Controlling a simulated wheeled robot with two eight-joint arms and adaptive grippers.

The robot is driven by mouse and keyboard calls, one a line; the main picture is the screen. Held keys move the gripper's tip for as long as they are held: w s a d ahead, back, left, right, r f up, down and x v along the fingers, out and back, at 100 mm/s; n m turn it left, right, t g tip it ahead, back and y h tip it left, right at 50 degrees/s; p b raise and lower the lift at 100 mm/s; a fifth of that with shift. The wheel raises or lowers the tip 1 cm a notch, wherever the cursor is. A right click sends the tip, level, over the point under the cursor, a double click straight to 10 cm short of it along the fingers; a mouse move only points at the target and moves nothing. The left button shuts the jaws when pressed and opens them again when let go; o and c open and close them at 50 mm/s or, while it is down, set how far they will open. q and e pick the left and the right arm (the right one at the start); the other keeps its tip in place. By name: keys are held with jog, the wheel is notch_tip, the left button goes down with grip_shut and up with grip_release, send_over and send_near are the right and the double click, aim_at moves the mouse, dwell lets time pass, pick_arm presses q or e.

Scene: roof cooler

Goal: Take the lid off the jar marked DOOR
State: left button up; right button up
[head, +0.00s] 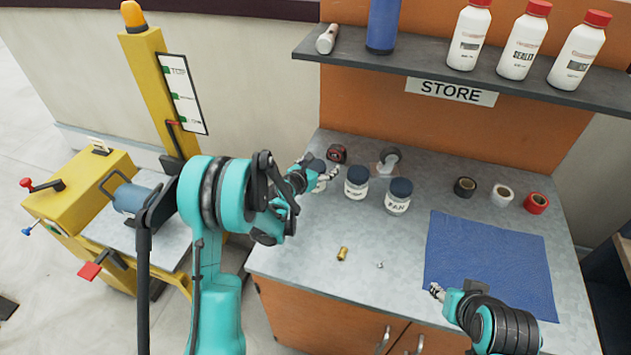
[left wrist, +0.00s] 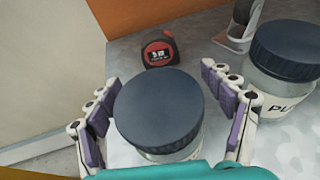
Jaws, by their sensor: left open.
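Three clear jars with dark blue-grey lids stand in a row on the metal worktop. The leftmost jar (head: 319,185) is mostly behind my left gripper (head: 322,172) in the head view, and its label cannot be read. In the left wrist view its round lid (left wrist: 158,108) lies between my open fingers, with gaps visible at the sides. The middle jar (head: 356,183) has a label starting "PU" in the left wrist view (left wrist: 283,65). The right jar (head: 398,196) reads "FAN". My right gripper (head: 437,291) is over the worktop near the blue mat; its jaws are unclear.
A tape measure (head: 337,153) and a tape dispenser (head: 388,160) lie behind the jars. Tape rolls (head: 501,196) stand at right, near the blue mat (head: 488,260). A brass fitting (head: 342,254) lies in front. The shelf (head: 420,68) with bottles overhangs the back.

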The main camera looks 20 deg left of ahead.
pick_arm(q)
jog(key=c, duration=1.4)
jog(key=shift+c, duration=0.3)
jog(key=shift+r, duration=0.1)
notch_tip(320, 180, up, 10)
jog(key=p, duration=0.3)
jog(key=shift+c, duration=0.2)
